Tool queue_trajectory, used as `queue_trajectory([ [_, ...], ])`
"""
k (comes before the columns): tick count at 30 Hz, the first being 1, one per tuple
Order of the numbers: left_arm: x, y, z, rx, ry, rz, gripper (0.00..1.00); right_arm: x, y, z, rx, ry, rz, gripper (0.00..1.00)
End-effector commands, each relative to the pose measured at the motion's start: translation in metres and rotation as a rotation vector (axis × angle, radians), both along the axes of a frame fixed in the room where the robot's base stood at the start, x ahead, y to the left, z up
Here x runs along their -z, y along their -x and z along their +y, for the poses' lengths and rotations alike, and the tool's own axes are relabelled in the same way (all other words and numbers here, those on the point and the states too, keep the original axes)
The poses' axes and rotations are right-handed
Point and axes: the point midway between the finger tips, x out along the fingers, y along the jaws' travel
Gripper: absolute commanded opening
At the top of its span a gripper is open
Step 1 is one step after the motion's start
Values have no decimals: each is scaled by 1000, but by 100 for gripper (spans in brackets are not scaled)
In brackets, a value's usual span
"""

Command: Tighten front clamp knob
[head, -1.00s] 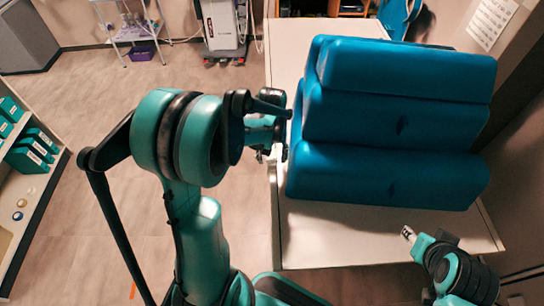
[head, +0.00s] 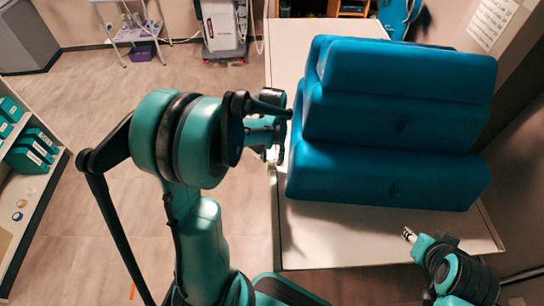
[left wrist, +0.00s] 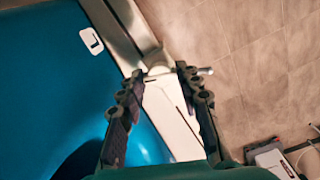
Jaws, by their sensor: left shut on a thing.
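Blue stacked cushions (head: 390,125) rest on a pale table (head: 340,245). My left gripper (head: 272,153) is at the table's left edge, partly hidden behind its own arm in the head view. In the left wrist view, the left gripper's fingers (left wrist: 157,80) stand on either side of a small clamp knob (left wrist: 158,70) at the table edge, and are shut on it. A short metal pin shows beside the right finger. The knob is hidden in the head view. My right gripper (head: 409,235) is over the table's near right corner, away from the cushions; its jaws are too small to read.
A white label (left wrist: 91,42) with a black L is on the blue cushion. A shelf with teal boxes (head: 30,150) stands at the left. A wheeled cart (head: 130,30) and a white machine (head: 222,30) stand at the back.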

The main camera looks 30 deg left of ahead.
Motion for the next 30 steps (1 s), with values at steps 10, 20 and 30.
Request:
queue_trajectory([
  [10, 0, 0, 0, 327, 0, 0, 5, 1, 0, 0, 0, 0, 0, 40],
  [20, 0, 0, 0, 641, 0, 0, 5, 3, 0, 0, 0, 0, 0, 40],
  [30, 0, 0, 0, 952, 0, 0, 5, 3, 0, 0, 0, 0, 0, 40],
])
